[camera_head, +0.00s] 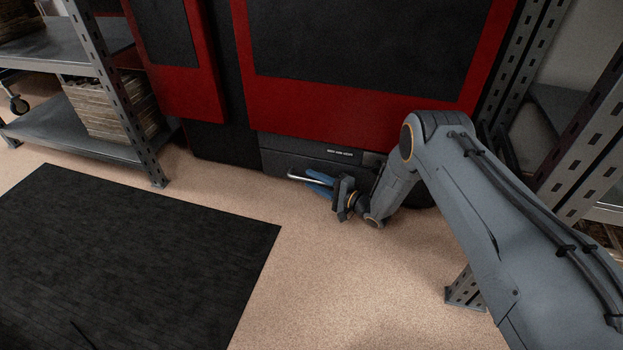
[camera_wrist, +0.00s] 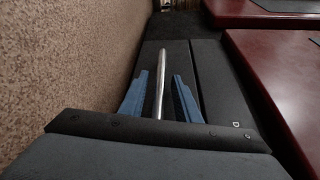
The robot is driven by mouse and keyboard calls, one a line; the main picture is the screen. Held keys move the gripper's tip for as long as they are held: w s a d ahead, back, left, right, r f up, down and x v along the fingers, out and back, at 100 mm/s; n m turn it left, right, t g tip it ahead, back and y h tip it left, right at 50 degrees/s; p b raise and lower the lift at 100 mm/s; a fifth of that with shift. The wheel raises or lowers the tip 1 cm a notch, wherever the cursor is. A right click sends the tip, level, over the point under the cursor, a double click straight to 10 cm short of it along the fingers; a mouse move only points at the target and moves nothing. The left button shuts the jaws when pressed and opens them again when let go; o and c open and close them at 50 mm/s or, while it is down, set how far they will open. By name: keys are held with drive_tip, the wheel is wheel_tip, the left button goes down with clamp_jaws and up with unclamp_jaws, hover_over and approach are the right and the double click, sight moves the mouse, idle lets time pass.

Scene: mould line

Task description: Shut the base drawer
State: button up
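The base drawer (camera_head: 275,160) is a dark grey front low in the red and black machine. In the wrist view its dark face (camera_wrist: 180,55) carries a silver bar handle (camera_wrist: 161,65). The handle's left end (camera_head: 297,177) also shows in the head view; my gripper hides the rest. My gripper (camera_head: 313,181) has blue fingers and is at the handle. In the wrist view my gripper (camera_wrist: 160,76) is open, one finger on each side of the bar, with a gap visible on both sides. How far the drawer stands out is hard to tell.
A metal shelf rack (camera_head: 75,135) with stacked boards (camera_head: 98,108) stands at the left. Another rack post (camera_head: 590,135) stands at the right. A black mat (camera_head: 130,250) lies on the tan floor (camera_head: 330,285), which is clear in front of the machine.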

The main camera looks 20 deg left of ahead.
drive_tip(key=p+v, duration=0.2)
drive_tip(key=v, duration=0.4)
drive_tip(key=shift+d, duration=0.3)
drive_tip(key=shift+s, duration=0.1)
